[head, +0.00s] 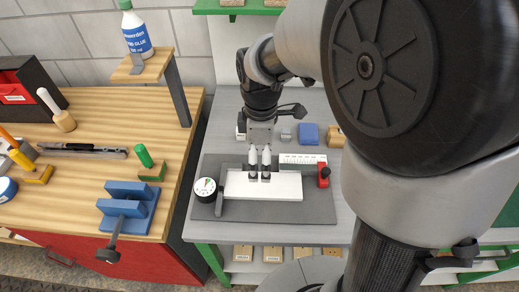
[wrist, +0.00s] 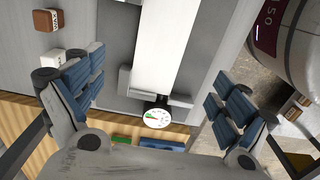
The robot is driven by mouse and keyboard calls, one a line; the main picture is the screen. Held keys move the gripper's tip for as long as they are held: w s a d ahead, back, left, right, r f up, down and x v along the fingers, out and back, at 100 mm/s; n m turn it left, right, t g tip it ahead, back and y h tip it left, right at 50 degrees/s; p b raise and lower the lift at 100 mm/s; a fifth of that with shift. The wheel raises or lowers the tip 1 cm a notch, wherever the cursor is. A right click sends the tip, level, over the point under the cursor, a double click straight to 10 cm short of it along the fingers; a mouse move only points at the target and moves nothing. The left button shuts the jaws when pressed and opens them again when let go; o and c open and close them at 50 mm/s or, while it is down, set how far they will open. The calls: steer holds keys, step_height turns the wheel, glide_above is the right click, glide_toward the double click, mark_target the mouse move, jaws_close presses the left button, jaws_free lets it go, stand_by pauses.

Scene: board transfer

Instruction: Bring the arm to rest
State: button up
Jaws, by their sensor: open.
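My gripper (head: 259,176) is over the white board (head: 262,187) on the grey mat (head: 320,208) of the grey bench. Its fingers point down. In the wrist view my gripper (wrist: 155,92) is wide open, and the white board (wrist: 160,45) shows between the fingers, apart from both. Nothing is held. I cannot tell the exact height of the fingertips above the board. My arm reaches in from the right and hides part of the bench.
A round dial (head: 205,188) stands at the board's left end. A blue block (head: 308,133) sits behind. The wooden bench (head: 95,165) at left holds a blue vise (head: 130,205) and a raised glue bottle (head: 136,32).

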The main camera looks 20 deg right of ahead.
steer(key=shift+r, duration=0.4)
steer(key=s+d+r+m+t, duration=0.1)
steer(key=s+r+m+t, duration=0.1)
steer(key=s+r+m, duration=0.2)
steer(key=s+r+m+t, duration=0.2)
steer(key=s+r+m, duration=0.3)
steer(key=s+m, duration=0.5)
steer(key=shift+s+d+r+t, duration=0.3)
steer(key=shift+s+d, duration=0.1)
steer(key=shift+s, duration=0.8)
